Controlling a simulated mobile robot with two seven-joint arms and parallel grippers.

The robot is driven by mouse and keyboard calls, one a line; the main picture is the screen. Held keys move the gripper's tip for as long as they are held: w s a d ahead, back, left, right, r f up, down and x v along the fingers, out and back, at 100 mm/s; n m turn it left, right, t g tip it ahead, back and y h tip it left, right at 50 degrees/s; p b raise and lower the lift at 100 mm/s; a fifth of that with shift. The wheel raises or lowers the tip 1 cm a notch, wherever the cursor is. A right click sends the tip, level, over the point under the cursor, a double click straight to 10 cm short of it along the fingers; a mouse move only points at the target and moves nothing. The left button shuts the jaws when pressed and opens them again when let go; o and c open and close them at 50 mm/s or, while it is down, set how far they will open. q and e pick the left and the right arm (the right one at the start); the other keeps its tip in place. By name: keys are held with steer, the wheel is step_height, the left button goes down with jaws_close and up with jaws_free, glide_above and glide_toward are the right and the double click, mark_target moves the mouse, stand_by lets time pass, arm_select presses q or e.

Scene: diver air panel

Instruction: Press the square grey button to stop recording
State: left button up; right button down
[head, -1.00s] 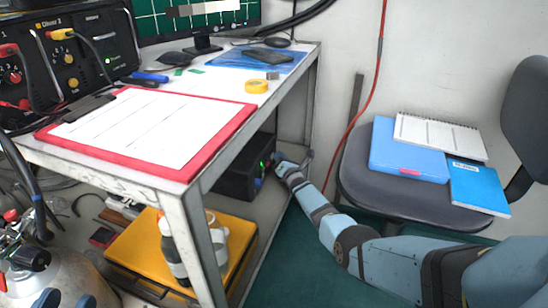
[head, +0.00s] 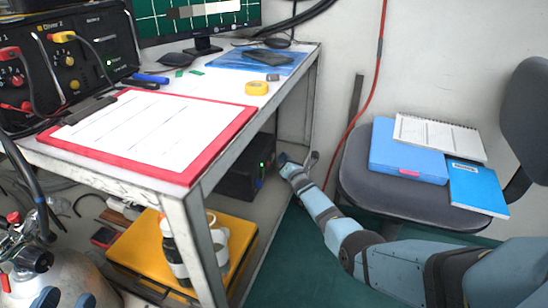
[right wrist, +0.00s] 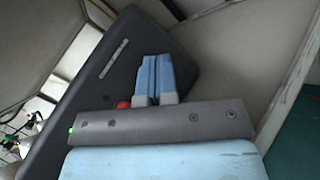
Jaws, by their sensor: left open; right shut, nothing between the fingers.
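The recorder is a black box (head: 240,180) on the lower shelf under the table, with a small green light on its front. In the right wrist view its dark face (right wrist: 150,35) fills the middle, with a pale strip and a red round button (right wrist: 123,105). I cannot make out the square grey button; the fingers cover part of the face. My right gripper (head: 286,160) is at the box's front; its shut, empty blue fingers (right wrist: 153,62) point at the face, contact unclear. My left gripper (head: 65,300) is open at the bottom left, by the gas cylinder.
The table's metal leg (head: 196,245) stands left of my right arm. A yellow case (head: 135,255) with bottles is on the lower shelf. A grey chair (head: 410,200) with folders is on the right. A red hose (head: 377,80) hangs along the wall.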

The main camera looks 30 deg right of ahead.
steer(key=s+d+p, duration=0.2)
steer(key=s, duration=0.1)
steer(key=shift+d+r, duration=0.1)
steer(key=shift+d, duration=0.2)
steer(key=shift+s+d, duration=0.25)
steer(key=shift+s, duration=0.1)
stand_by(0.4)
